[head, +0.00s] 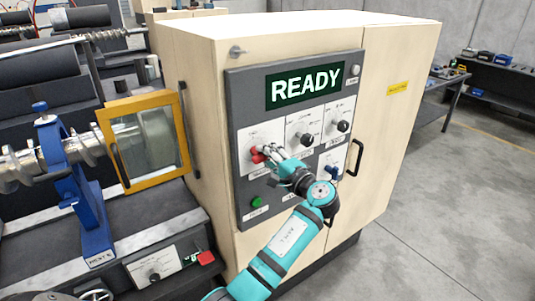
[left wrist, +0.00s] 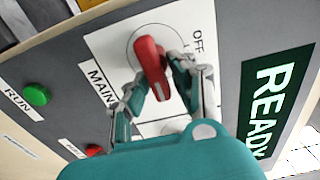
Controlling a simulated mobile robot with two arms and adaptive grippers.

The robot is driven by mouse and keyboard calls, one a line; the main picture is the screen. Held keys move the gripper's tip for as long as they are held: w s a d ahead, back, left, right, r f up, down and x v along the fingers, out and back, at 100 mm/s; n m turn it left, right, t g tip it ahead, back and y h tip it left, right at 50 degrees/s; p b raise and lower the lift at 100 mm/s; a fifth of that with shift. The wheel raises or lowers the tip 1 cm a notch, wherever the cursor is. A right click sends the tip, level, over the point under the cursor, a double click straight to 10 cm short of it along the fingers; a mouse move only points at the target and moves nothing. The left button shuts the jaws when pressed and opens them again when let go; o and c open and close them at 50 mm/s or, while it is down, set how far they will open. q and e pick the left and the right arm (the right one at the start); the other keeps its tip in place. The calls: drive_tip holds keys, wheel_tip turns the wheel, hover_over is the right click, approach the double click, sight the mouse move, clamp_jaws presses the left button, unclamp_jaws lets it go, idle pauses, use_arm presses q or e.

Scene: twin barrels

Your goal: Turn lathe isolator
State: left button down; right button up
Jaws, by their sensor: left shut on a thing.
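The lathe isolator is a red rotary handle (head: 258,155) on a white plate at the left of the dark control panel (head: 243,100). In the left wrist view the red handle (left wrist: 151,66) stands out from its plate, near labels reading "MAIN" and "OFF". My left gripper (head: 268,152) reaches it from the right and is shut on the handle; in the left wrist view its fingers (left wrist: 155,85) lie on both sides of it. Part of the handle is hidden by the fingers. The display (head: 305,86) reads "READY". My right gripper is not in view.
Black knobs (head: 306,140) sit right of the isolator, and a green button (head: 256,202) is below it. The cabinet has a black door handle (head: 355,158). A yellow-framed guard (head: 145,140) stands at the left on the machine. Open floor (head: 440,210) lies to the right.

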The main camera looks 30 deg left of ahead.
use_arm(q)
drive_tip(key=shift+f, duration=0.2)
drive_tip(key=c, duration=1.3)
unclamp_jaws()
drive_tip(key=shift+d+r, duration=0.1)
drive_tip(key=v, duration=1.2)
